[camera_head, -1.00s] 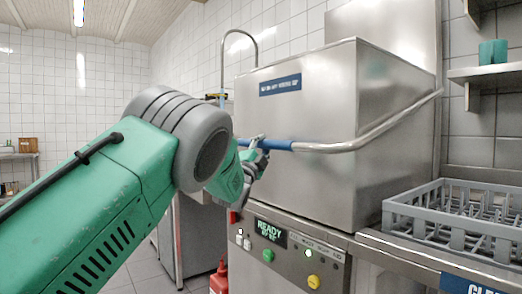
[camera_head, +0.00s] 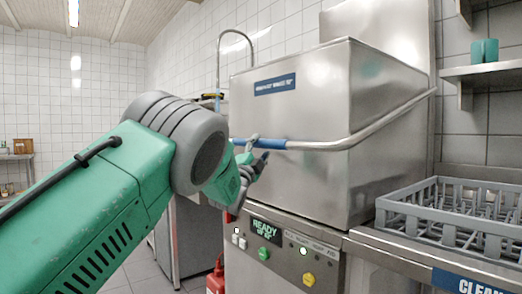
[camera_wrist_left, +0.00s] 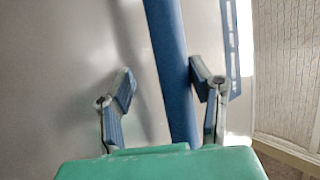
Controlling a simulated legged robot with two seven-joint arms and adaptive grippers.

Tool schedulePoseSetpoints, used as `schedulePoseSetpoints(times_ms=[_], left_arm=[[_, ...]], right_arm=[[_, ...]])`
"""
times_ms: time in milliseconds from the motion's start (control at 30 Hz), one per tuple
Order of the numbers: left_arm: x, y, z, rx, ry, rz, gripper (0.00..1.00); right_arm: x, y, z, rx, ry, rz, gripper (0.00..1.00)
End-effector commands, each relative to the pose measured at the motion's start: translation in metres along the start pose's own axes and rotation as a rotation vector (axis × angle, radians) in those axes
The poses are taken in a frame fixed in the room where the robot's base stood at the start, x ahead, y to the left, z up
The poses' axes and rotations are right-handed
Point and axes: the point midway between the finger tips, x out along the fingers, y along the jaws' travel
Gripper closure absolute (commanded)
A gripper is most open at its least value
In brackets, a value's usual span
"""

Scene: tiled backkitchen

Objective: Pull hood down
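The steel hood (camera_head: 300,110) of the dishwasher is a box with a blue label. Its lower edge sits against the control panel, with no gap visible. A steel handle bar (camera_head: 370,135) with a blue sleeve (camera_head: 284,145) runs across its front and up its right side. My left gripper (camera_head: 254,154) is at the left end of the blue sleeve. In the left wrist view my left gripper (camera_wrist_left: 163,78) is open, its fingers apart on both sides of the blue bar (camera_wrist_left: 172,70), which lies nearer the right finger. My right gripper is not in view.
The control panel (camera_head: 290,250) with a display and buttons is below the hood. A grey dish rack (camera_head: 450,215) sits on the counter at right. A red extinguisher (camera_head: 215,278) stands low beside the machine.

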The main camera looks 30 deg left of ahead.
Motion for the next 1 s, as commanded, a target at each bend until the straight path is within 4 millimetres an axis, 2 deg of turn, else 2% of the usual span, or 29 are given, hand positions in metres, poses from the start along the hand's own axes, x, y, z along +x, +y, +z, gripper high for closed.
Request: schedulePoseSetpoints(times_ms=[233,367,800,1000], left_arm=[[-0.002,-0.001,0.001,0.0,-0.003,0.0,0.55],[-0.012,-0.001,0.001,0.0,-0.004,0.001,0.55],[-0.096,0.001,0.001,0.001,-0.002,0.001,0.55],[-0.117,0.001,0.001,0.0,-0.001,0.0,0.55]], right_arm=[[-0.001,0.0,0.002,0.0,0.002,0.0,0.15],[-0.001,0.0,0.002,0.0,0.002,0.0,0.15],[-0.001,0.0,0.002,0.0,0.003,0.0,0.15],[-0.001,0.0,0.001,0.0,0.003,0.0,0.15]])
